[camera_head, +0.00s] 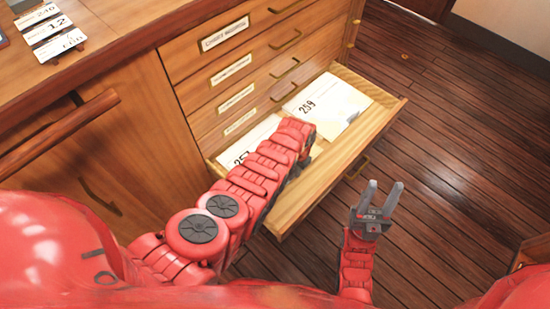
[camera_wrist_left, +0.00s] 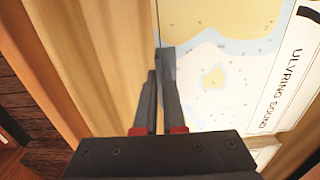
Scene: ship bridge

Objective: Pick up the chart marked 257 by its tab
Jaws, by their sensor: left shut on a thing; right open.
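The chart marked 257 (camera_head: 240,151) lies at the left in the open drawer, its right part hidden by my left arm. The chart marked 259 (camera_head: 333,106) lies to its right. My left arm reaches over the drawer and hides its own fingertips in the head view. In the left wrist view my left gripper (camera_wrist_left: 163,60) is shut at the edge of a chart (camera_wrist_left: 212,75) lettered "Ulvring Sound". Its number and the tab between the fingers cannot be made out there. My right gripper (camera_head: 376,196) is open and empty, in front of the drawer.
The open drawer (camera_head: 385,115) sticks out from a wooden cabinet with several shut drawers (camera_head: 230,75) above it. A cabinet top (camera_head: 105,25) with small labelled cards (camera_head: 50,30) is at the upper left. A wooden rail (camera_head: 60,130) is at the left. Floor (camera_head: 450,130) at right is clear.

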